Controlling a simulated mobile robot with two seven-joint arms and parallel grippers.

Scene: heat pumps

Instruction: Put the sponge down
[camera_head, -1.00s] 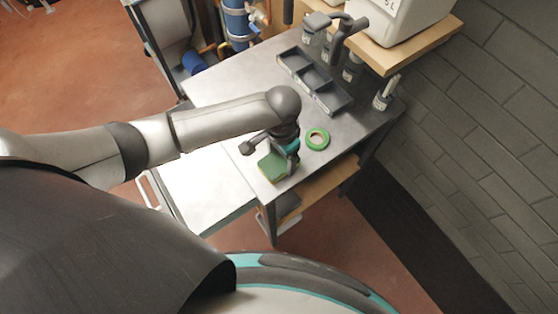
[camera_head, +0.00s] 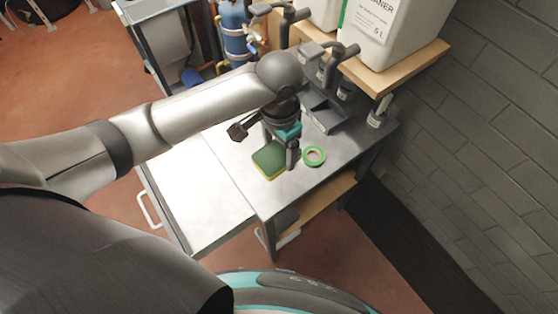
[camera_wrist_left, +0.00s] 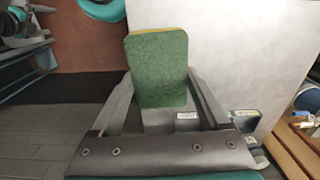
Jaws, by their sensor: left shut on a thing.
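The sponge (camera_head: 269,159), green on one broad side with a yellow edge, is in my left gripper (camera_head: 281,152) over the front part of the grey metal table (camera_head: 228,138). In the left wrist view the sponge (camera_wrist_left: 158,62) shows its green face, with the two fingers of my left gripper (camera_wrist_left: 160,90) on either side of it. The gripper is shut on it. The sponge looks low, close to the table top, but I cannot tell whether it touches. My right gripper is in neither view.
A green tape roll (camera_head: 313,156) lies just right of the sponge. A dark divided tray (camera_head: 325,117) sits farther back, partly hidden by my arm. White canisters (camera_head: 392,32) stand on a wooden shelf (camera_head: 400,68). The table's left front part is clear.

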